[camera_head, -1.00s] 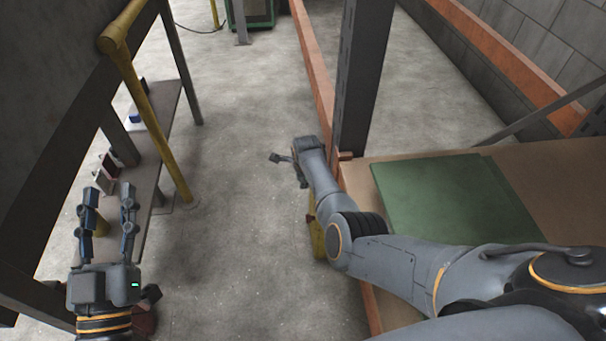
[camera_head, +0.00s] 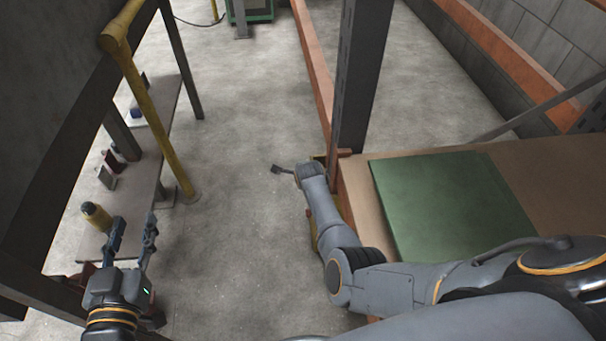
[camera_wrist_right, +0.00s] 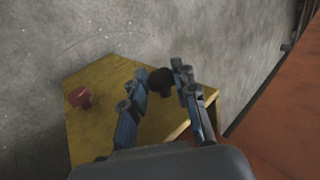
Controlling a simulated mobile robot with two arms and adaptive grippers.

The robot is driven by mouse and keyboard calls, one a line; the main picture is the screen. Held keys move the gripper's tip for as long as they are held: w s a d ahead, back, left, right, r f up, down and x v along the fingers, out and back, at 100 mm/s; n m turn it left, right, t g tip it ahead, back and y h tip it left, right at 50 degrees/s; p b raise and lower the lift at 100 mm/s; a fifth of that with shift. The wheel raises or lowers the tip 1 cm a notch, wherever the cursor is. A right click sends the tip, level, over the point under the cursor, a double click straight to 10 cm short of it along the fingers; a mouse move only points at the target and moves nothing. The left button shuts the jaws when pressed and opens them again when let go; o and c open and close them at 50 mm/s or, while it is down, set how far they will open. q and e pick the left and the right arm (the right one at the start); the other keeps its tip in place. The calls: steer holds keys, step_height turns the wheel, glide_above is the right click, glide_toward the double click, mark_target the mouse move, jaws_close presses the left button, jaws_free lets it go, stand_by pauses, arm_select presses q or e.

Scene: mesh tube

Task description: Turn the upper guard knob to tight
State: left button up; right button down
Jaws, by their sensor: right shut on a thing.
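In the right wrist view, a yellow guard (camera_wrist_right: 103,107) carries a black knob (camera_wrist_right: 161,78) and a red knob (camera_wrist_right: 80,96) to its left. My right gripper (camera_wrist_right: 166,85) is shut on the black knob, which shows between its fingers. I cannot tell from the frames which knob is the upper one, or whether it is tight. In the head view, part of the yellow guard (camera_head: 326,218) shows behind my right arm; my right gripper (camera_head: 281,170) shows only in part. My left gripper (camera_head: 133,232) is open and empty, beside the low shelf.
A low shelf (camera_head: 146,185) at left holds a yellow cylinder (camera_head: 97,216) and small items. A yellow post (camera_head: 150,110) stands beside it. At right are a grey upright (camera_head: 360,80) and a bench with a green mat (camera_head: 450,205). The floor between is clear.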

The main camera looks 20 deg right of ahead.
steer(key=shift+a, duration=0.15)
stand_by(0.3)
steer(key=c, duration=1)
jaws_free()
